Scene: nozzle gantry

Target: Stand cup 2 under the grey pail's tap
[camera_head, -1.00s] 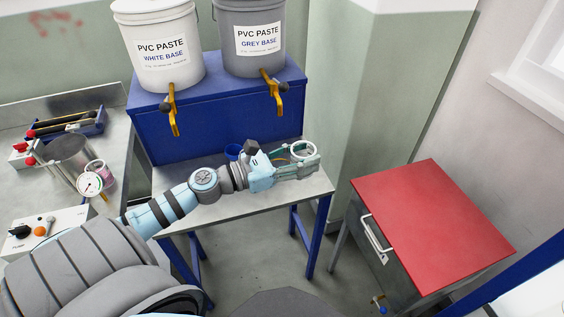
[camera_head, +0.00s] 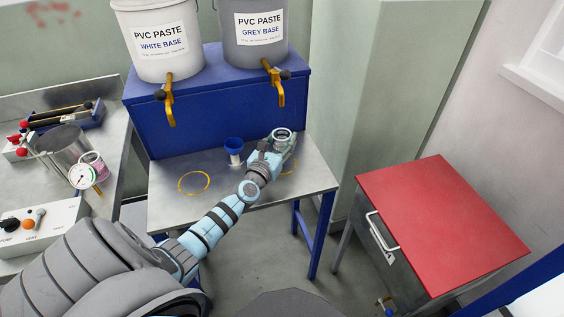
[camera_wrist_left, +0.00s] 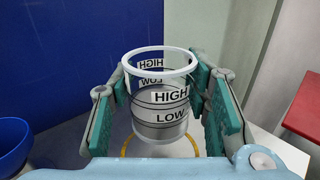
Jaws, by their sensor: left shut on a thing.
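The grey pail (camera_head: 252,35) stands on the blue stand, with its yellow tap (camera_head: 275,85) hanging over the front edge. My left gripper (camera_head: 284,148) is shut on a clear cup (camera_head: 282,134), held upright below and slightly in front of this tap. In the left wrist view the cup (camera_wrist_left: 160,98) sits between the teal finger pads, with HIGH and LOW marks and a greyish lower part. No cup number can be read. A yellow ring (camera_head: 290,167) on the bench is partly hidden by the gripper. I cannot tell if the cup touches the bench. My right gripper is out of view.
The white pail (camera_head: 160,40) with its own tap (camera_head: 169,100) stands to the left, above another yellow ring (camera_head: 194,183). A blue funnel-like piece (camera_head: 234,146) stands between the rings. A red-topped cabinet (camera_head: 440,210) is at the right.

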